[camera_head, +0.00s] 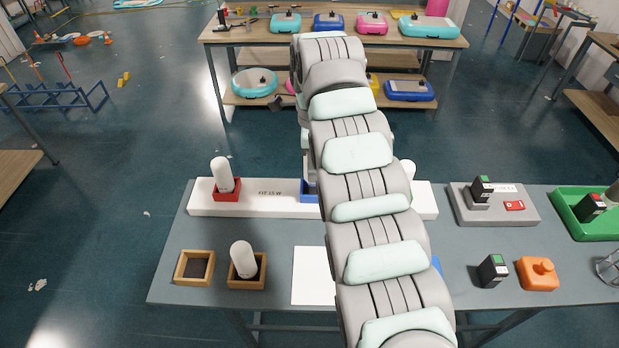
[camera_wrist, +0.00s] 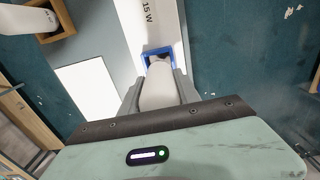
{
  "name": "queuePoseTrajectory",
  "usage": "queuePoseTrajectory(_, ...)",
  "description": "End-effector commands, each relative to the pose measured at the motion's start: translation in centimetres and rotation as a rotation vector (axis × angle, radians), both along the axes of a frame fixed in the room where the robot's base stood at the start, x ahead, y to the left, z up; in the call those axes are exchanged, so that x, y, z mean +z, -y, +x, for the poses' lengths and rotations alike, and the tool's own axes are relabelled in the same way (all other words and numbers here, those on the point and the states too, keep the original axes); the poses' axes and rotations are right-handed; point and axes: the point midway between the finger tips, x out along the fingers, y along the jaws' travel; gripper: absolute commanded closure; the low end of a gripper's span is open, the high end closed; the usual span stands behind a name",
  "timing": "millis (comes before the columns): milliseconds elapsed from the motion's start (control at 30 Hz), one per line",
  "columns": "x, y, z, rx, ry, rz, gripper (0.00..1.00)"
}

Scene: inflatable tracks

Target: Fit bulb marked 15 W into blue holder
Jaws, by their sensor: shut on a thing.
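In the wrist view my gripper (camera_wrist: 159,84) is shut on a white bulb (camera_wrist: 157,90), one finger on each side. The bulb's narrow end is at the opening of the blue holder (camera_wrist: 146,55); I cannot tell how deep it sits. No wattage mark shows on this bulb. In the head view the blue holder (camera_head: 308,192) stands on a white board (camera_head: 265,206) labelled "FIT 15 W", mostly hidden by my arm, which also hides my gripper.
A white bulb (camera_head: 222,174) stands in a red holder (camera_head: 226,194) on the board's left; another bulb (camera_head: 408,169) shows right of my arm. In front are an empty wooden box (camera_head: 180,267), a wooden box with a tilted bulb (camera_head: 242,258), and a white sheet (camera_head: 310,277).

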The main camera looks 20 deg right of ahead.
Motion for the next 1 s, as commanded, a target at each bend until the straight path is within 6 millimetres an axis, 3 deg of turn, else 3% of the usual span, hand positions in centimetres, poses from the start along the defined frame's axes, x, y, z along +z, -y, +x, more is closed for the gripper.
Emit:
queuePoseTrajectory(400,-4.3,-0.1,-0.1,-0.001,-0.003,0.001,1.0)
queuePoseTrajectory(767,-5.0,-0.1,0.0,0.0,0.0,0.0,1.0)
queuePoseTrajectory(800,-5.0,-0.1,0.0,0.0,0.0,0.0,0.61)
queuePoseTrajectory(1000,-4.9,-0.1,0.0,0.0,-0.001,0.0,0.44)
